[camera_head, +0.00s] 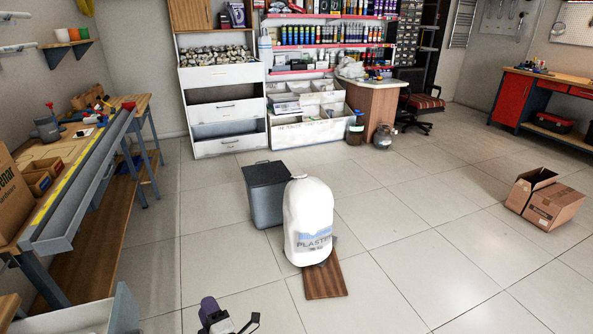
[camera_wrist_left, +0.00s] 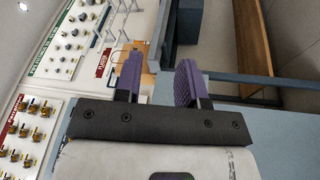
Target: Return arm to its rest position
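My left gripper (camera_head: 226,317) shows at the bottom edge of the head view, left of centre, above the floor. Only its front end is in the picture. In the left wrist view, its two purple-padded fingers (camera_wrist_left: 158,80) stand apart with nothing between them, so it is open and empty. My right gripper is in neither view.
A white plastic sack (camera_head: 309,225) stands on a brown board (camera_head: 326,283) beside a grey bin (camera_head: 266,200). A workbench (camera_head: 75,165) runs along the left. An open cardboard box (camera_head: 545,200) lies at right. Tiled floor between is clear. Wall panels of fittings (camera_wrist_left: 75,42) show in the wrist view.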

